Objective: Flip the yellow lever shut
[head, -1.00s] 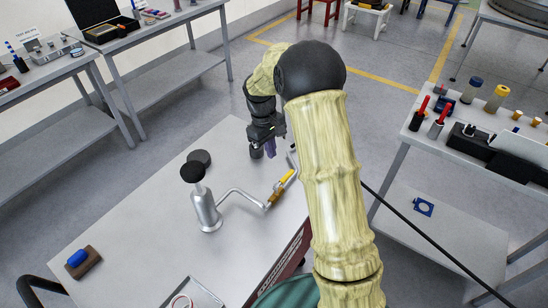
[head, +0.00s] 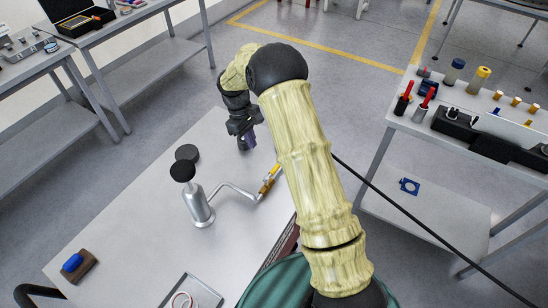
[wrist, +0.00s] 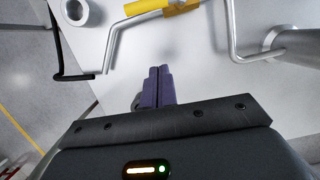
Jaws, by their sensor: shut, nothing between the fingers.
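The yellow lever (head: 273,174) sits on a thin bent silver pipe (head: 235,188) on the grey table (head: 120,225). My arm hides its far end in the head view. I cannot tell how far the lever is turned.
A silver canister (head: 199,207) with a black knob stands left of the lever, joined to the pipe. A blue-topped brown block (head: 77,266) and a tray (head: 190,291) lie nearer. A side table (head: 400,120) with bottles stands right. The table's far left is clear.

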